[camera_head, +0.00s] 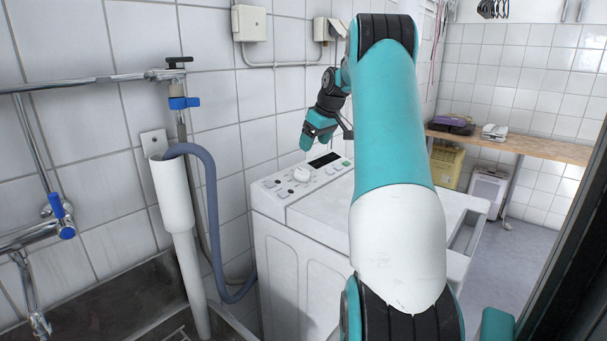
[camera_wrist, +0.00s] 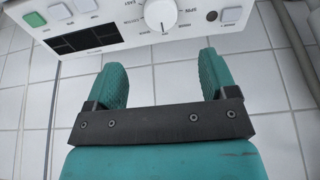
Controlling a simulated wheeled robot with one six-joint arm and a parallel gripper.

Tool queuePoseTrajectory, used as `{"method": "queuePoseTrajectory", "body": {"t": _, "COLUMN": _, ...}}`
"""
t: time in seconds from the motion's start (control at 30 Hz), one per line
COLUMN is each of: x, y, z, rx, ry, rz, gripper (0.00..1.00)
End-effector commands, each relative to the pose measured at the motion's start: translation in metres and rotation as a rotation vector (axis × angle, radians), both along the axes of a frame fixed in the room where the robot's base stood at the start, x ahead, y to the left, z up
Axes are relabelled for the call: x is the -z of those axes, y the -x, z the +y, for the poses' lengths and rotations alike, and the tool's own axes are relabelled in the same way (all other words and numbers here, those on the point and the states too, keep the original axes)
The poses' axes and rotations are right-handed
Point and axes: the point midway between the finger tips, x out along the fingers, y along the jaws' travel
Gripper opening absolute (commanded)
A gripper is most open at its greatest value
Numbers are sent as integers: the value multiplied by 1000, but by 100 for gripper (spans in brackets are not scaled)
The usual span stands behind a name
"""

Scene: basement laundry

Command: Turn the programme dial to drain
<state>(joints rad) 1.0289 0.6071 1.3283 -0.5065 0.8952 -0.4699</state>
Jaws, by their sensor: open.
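The programme dial (camera_wrist: 161,13) is a round white knob on the washing machine's white control panel (camera_wrist: 120,25), with printed words around it. In the head view the dial (camera_head: 301,174) stands on the panel at the back of the machine's top. My gripper (camera_wrist: 162,72) is open, with its two teal fingers apart and nothing between them. The fingers point toward the panel, and the dial lies beyond the gap between the tips, apart from them. In the head view my gripper (camera_head: 309,143) is above the dial. Where the dial points is too small to tell.
The washing machine (camera_head: 300,265) stands against the tiled wall. A dark display (camera_wrist: 82,39) and several buttons share its panel. To the left are a grey-blue hose (camera_head: 211,200), a white standpipe (camera_head: 174,200) and a sink (camera_head: 120,300). A wooden counter (camera_head: 540,147) is at the back right.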

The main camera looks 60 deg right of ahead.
Motion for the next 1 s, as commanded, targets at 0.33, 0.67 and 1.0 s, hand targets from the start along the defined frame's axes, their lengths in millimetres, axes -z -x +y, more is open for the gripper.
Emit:
{"method": "queuePoseTrajectory", "body": {"t": 0.33, "x": 73, "y": -30, "z": -2, "rx": -1, "ry": -3, "rz": 2, "gripper": 78}}
{"method": "queuePoseTrajectory", "body": {"t": 0.67, "x": 103, "y": -43, "z": -4, "rx": -1, "ry": 0, "rz": 0, "gripper": 78}}
{"method": "queuePoseTrajectory", "body": {"t": 1.0, "x": 105, "y": -44, "z": -4, "rx": -1, "ry": 0, "rz": -1, "gripper": 67}}
